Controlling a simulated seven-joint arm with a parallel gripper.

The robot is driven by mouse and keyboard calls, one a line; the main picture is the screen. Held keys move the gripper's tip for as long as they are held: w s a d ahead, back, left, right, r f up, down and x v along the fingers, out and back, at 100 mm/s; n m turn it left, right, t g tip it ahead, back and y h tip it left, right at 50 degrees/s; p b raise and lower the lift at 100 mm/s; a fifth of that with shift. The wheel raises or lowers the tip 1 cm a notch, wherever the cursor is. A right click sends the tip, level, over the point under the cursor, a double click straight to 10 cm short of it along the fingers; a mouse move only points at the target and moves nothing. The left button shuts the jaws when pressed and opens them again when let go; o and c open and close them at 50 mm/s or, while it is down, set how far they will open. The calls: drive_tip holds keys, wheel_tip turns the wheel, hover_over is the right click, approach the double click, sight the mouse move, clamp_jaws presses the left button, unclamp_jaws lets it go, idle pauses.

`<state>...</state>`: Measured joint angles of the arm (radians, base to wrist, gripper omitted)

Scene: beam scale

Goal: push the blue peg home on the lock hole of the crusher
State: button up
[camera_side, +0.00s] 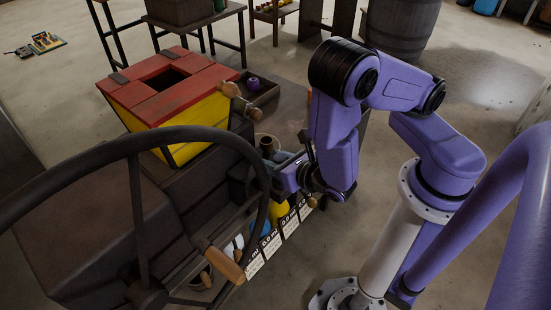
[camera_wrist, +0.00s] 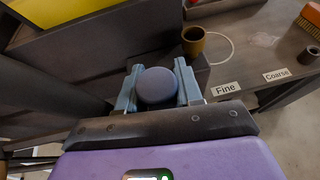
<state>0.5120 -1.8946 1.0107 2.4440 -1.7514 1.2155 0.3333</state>
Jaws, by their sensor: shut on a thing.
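The crusher has a red and yellow hopper (camera_side: 170,92) on a dark body with a large dark wheel (camera_side: 137,195) in the side view. My gripper (camera_side: 268,172) is beside the crusher's right side, behind the wheel rim. In the wrist view my gripper (camera_wrist: 157,88) is shut on the blue peg (camera_wrist: 157,86), whose round head shows between the two grey-blue fingers. The peg's shaft is hidden below the head. The lock hole cannot be made out, so I cannot tell whether the peg is in it. I cannot make out the peg in the side view.
A brown cup (camera_wrist: 193,40) stands near the fingers on a dark bench, with labels "Fine" (camera_wrist: 226,89) and "Coarse" (camera_wrist: 276,74). A tray (camera_side: 268,98) holds a purple round thing (camera_side: 253,84). The wheel's wooden handle (camera_side: 224,264) is in front.

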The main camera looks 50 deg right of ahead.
drive_tip(key=shift+f, duration=0.5)
drive_tip(key=o, duration=1.1)
drive_tip(key=shift+a, duration=0.1)
drive_tip(key=shift+s+r, duration=0.1)
drive_tip(key=shift+s, duration=0.2)
drive_tip(key=v, duration=1.1)
drive_tip(key=shift+s, duration=0.15)
drive_tip(key=shift+r, duration=0.1)
